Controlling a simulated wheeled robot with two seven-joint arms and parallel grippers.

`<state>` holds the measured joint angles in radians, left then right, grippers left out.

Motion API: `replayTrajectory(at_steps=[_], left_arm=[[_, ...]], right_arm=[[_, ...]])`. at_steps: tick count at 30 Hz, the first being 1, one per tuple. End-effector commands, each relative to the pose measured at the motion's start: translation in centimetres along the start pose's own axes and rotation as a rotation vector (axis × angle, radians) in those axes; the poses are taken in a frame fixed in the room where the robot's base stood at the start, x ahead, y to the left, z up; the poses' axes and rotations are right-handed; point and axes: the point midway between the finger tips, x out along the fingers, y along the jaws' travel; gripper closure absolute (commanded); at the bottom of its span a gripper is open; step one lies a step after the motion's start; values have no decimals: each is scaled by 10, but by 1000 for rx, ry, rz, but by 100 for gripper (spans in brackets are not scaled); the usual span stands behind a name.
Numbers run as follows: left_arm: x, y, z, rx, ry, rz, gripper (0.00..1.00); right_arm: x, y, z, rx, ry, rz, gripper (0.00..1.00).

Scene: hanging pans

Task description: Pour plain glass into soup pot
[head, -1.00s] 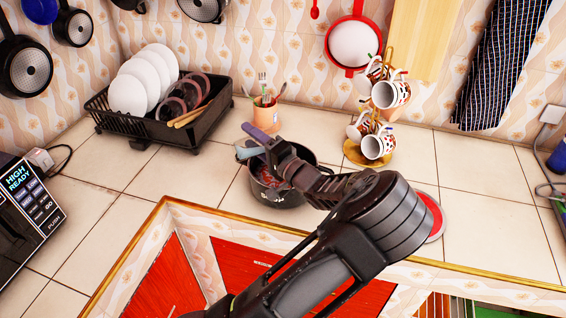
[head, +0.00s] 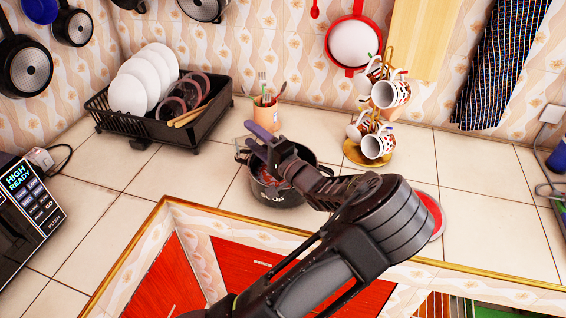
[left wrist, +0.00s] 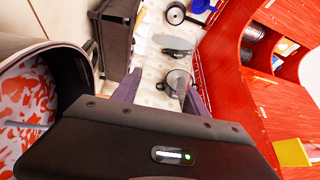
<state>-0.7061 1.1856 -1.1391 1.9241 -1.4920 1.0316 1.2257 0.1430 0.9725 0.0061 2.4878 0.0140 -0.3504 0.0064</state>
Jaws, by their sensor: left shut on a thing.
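A dark soup pot (head: 277,195) with lettering on its side stands on the counter. Its inside shows red. In the left wrist view the pot (left wrist: 85,55) fills the left side, with red and white inside. My left gripper (head: 258,143) is over the pot's rear left rim, shut on a clear plain glass (head: 241,149). The glass is see-through and appears tilted; its exact angle and contents are hard to tell. In the left wrist view the purple fingers of my gripper (left wrist: 160,92) stand on either side of the glass. My right gripper is not in view.
A utensil cup (head: 266,121) stands behind the pot. A dish rack (head: 160,105) with plates is at the left, and a mug tree (head: 368,152) at the right. A red-rimmed item (head: 432,215) is partly hidden by my arm. Counter left of the pot is free.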

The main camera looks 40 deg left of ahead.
Motion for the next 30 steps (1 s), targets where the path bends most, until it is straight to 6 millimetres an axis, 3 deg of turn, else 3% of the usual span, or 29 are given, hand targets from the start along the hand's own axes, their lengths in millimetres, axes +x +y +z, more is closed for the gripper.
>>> replayTrajectory(at_steps=[10, 15, 18, 19, 22, 30], left_arm=[[-2, 6, -4, 115, 16, -49, 100], [-3, -2, -8, 196, 26, -83, 100], [-2, 4, -3, 81, 10, -34, 100], [1, -8, 0, 0, -2, -1, 100], [3, 13, 12, -209, -33, 87, 100], [4, 12, 14, -237, -34, 96, 100]], right_arm=[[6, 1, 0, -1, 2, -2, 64], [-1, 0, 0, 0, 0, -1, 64], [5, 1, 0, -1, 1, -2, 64], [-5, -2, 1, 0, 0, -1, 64], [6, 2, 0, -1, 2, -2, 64], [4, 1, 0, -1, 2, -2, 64]])
